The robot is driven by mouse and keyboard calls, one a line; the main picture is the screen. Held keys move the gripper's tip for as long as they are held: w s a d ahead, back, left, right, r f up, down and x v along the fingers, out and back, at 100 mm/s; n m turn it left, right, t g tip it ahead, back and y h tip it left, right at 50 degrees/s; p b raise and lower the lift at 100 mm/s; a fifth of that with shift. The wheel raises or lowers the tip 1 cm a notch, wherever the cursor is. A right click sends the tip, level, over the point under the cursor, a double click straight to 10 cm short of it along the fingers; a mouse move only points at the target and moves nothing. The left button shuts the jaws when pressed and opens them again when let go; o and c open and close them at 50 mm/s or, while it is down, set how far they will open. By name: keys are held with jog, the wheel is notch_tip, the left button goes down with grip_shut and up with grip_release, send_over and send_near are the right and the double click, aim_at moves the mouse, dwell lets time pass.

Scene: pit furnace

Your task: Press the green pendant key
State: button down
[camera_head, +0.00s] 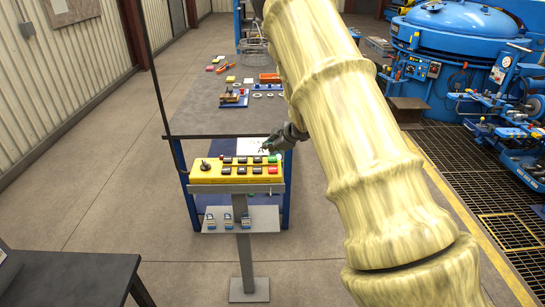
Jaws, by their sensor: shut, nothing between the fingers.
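The yellow pendant box (205,178) sits on a grey post in front of the table. It carries a black joystick and rows of mostly dark keys. The green key (272,159) is at the right end of the upper row, with a red key (273,170) below it. My gripper (266,149) is shut and empty, its fingers pointing down and left. In the picture it is just above the green key; I cannot tell whether it touches the key.
A shelf (262,218) on the post holds several small blue-and-white items. The dark table (205,115) behind holds a small fixture, rings, an orange tray and a wire basket. Blue machinery (455,45) stands right, and a dark table corner (75,275) is lower left.

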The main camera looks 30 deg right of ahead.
aim_at(270, 159)
jog(key=shift+r+p, duration=1.45)
jog(key=shift+r, duration=0.45)
